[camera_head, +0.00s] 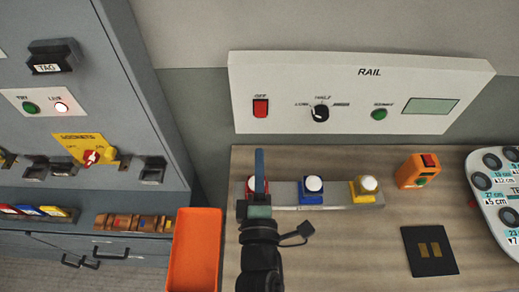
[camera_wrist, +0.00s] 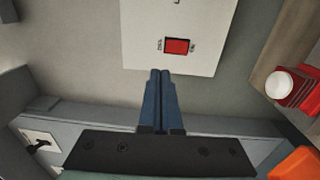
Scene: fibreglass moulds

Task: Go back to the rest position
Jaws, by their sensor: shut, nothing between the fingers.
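My gripper (camera_head: 260,160) is shut and empty, with its blue fingers pressed together. In the head view it stands over the left end of the grey bar with buttons (camera_head: 341,195), in front of the red-based button, which it partly hides. In the wrist view the closed fingertips (camera_wrist: 160,76) point at the lower edge of the white RAIL panel (camera_wrist: 176,20). The panel's red OFF switch (camera_wrist: 176,46) shows just beyond them. The fingers look apart from the panel, though the exact gap cannot be told.
A wooden bench (camera_head: 350,240) carries white-capped buttons on blue (camera_head: 313,184) and yellow (camera_head: 367,184) bases, an orange box (camera_head: 417,171), a black plate (camera_head: 430,251) and a dial board (camera_head: 487,185). An orange tray (camera_head: 196,250) and a grey cabinet (camera_head: 110,100) stand left.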

